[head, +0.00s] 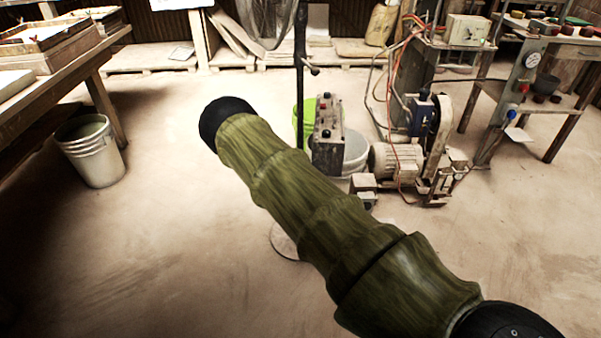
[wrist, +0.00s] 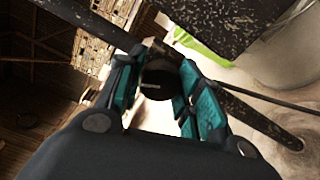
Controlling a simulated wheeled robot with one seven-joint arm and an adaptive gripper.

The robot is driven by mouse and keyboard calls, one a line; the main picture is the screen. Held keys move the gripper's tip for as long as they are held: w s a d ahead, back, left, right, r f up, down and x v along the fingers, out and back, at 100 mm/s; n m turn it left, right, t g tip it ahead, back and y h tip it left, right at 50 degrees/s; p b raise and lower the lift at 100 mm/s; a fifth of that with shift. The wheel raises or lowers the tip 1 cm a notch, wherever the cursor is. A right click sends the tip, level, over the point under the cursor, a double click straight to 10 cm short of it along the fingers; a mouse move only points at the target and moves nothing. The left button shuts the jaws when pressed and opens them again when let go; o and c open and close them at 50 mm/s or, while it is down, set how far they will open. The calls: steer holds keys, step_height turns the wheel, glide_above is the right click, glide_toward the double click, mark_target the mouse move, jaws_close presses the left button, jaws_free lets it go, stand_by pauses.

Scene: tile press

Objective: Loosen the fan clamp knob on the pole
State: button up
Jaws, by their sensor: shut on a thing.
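The dark fan pole (head: 300,55) stands upright near the middle of the head view. A small dark fitting (head: 313,70) sticks out from its right side; I cannot tell if this is the gripped part. In the wrist view the pole (wrist: 235,104) runs diagonally behind the fingers. My gripper (wrist: 160,88), with teal finger pads, is closed around a dark rounded thing, the fan clamp knob (wrist: 157,76), in front of the pole. Parts of the knob are hidden by the fingers. My gripper does not show in the head view; my green-sleeved arm crosses there.
A green bucket (head: 307,117), a grey-white bucket (head: 356,150) and a motor (head: 392,160) stand behind. A white bucket (head: 92,152) is at left.

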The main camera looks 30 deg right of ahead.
steer(key=shift+n, duration=0.5)
steer(key=o, duration=1.1)
steer(key=shift+d, duration=0.1)
steer(key=v, duration=1.2)
